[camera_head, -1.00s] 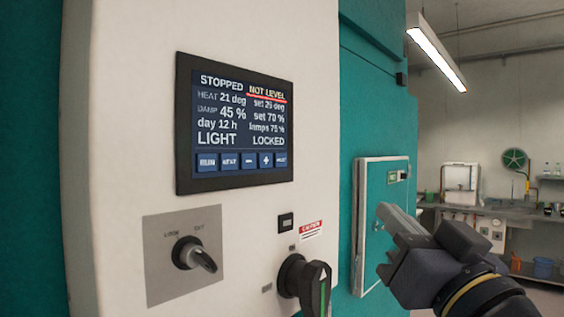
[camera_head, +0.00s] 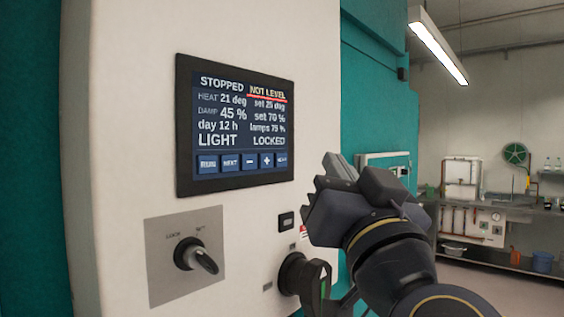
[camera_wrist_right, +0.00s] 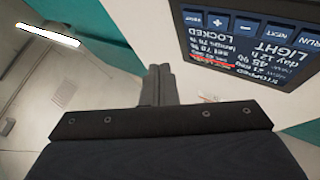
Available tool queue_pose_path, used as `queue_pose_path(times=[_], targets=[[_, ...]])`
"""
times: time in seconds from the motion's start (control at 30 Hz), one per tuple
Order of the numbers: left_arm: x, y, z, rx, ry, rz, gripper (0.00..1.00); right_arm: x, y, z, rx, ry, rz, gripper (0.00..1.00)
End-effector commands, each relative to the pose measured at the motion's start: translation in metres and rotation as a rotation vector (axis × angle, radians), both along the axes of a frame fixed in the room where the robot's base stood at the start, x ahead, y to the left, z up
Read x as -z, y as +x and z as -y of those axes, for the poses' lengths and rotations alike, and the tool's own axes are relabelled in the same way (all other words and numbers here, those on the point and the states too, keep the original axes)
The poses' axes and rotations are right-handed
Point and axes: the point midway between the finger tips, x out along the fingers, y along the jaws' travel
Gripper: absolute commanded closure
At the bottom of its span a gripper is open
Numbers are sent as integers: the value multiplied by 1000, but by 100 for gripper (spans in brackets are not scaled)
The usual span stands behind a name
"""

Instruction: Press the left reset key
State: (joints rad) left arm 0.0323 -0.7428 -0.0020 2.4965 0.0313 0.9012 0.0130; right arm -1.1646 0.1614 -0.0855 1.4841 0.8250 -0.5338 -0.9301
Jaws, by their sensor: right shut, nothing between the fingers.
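A white panel (camera_head: 130,110) carries a dark screen (camera_head: 235,125) reading STOPPED, NOT LEVEL, LIGHT and LOCKED. Along its bottom is a row of blue keys, including RUN (camera_head: 207,163), NEXT (camera_head: 230,161), minus (camera_head: 250,161) and plus (camera_head: 266,160). The far right key (camera_head: 282,159) is hard to read. A small black key (camera_head: 286,220) sits below the screen; its marking is unreadable. I read no reset label. My right gripper (camera_head: 337,170) is shut and empty, right of the screen and apart from it. The wrist view shows its fingers (camera_wrist_right: 158,85) together, with the screen (camera_wrist_right: 255,45) upside down. My left gripper is out of view.
A lock switch (camera_head: 195,255) is on a grey plate at lower left. A bench (camera_head: 500,210) stands far right.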

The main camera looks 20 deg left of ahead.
Motion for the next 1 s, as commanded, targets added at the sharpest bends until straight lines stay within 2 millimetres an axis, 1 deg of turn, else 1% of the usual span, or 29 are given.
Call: queue_pose_path(times=[0.03,0.17,0.2,0.4,0.6,1.0], targets=[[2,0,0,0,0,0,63,1,2,-9,-1,-2,1,100],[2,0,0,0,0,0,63,1,8,-26,-2,-1,0,100],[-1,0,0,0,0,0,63,-1,11,-30,-1,-2,-1,100],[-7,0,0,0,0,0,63,-1,16,-46,-1,-1,0,100],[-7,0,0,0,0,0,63,0,18,-51,-1,0,0,100],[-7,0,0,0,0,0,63,0,18,-51,-1,0,0,100]])
